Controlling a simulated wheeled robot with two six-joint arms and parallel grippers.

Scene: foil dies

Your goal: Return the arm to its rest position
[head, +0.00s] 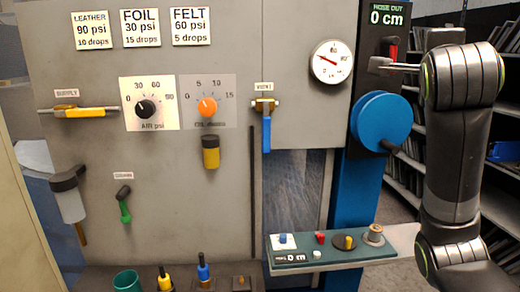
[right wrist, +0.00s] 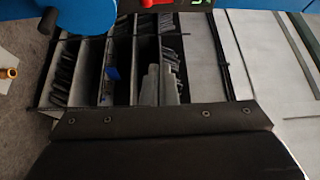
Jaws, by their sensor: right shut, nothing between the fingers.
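My right arm comes in at the right edge of the head view. Its gripper (head: 378,64) points left, with shut, empty fingers just below and in front of the red lever (head: 392,48) under the "NOSE OUT 0 cm" display (head: 387,17). I cannot tell whether the fingers touch the lever. In the right wrist view, the dark body of my own wrist or gripper fills the bottom. The fingertips are not clear there. My left gripper is not in view.
A blue wheel (head: 381,121) with a handle sits close to my right arm. Below it a shelf (head: 350,253) holds small coloured parts. The grey panel (head: 225,60) carries dials, a gauge (head: 332,62) and valves. Bookshelves (right wrist: 140,60) stand behind, beyond open floor.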

